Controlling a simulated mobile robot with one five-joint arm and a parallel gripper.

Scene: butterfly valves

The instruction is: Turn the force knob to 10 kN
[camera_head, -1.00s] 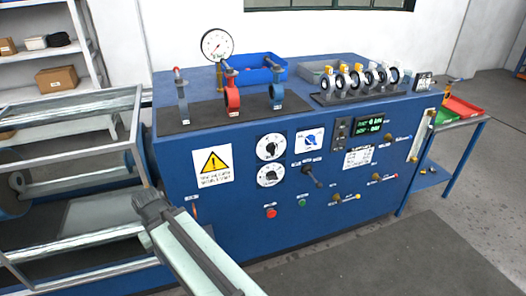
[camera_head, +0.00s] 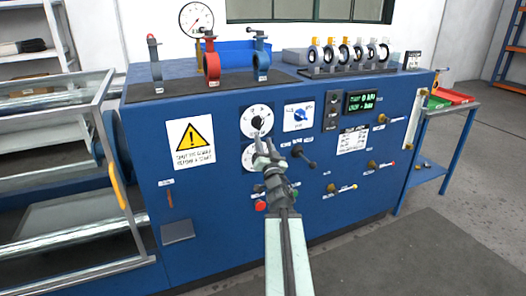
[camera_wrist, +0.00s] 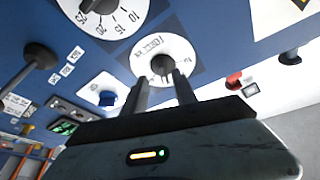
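Two white round dials with black knobs are on the blue machine's front, the upper dial (camera_head: 249,117) above the lower dial (camera_head: 248,156). I cannot read which is the force knob. In the wrist view, which is upside-down, the lower dial (camera_wrist: 125,20) shows numbers 10, 15, 20 and 25. The upper dial (camera_wrist: 150,48) has its black knob beyond my fingertips. My gripper (camera_head: 265,142) is open and empty; it also shows in the wrist view (camera_wrist: 162,85). Its two fingers are apart, with the upper knob seen between their tips; contact is not visible. My gripper partly hides the lower dial in the head view.
A blue selector (camera_head: 298,115) and a black lever (camera_head: 305,158) are right of the dials. A red button (camera_head: 260,206) is below. A green display (camera_head: 367,101) is further right, its text too small to read surely. A warning sign (camera_head: 190,143) is left.

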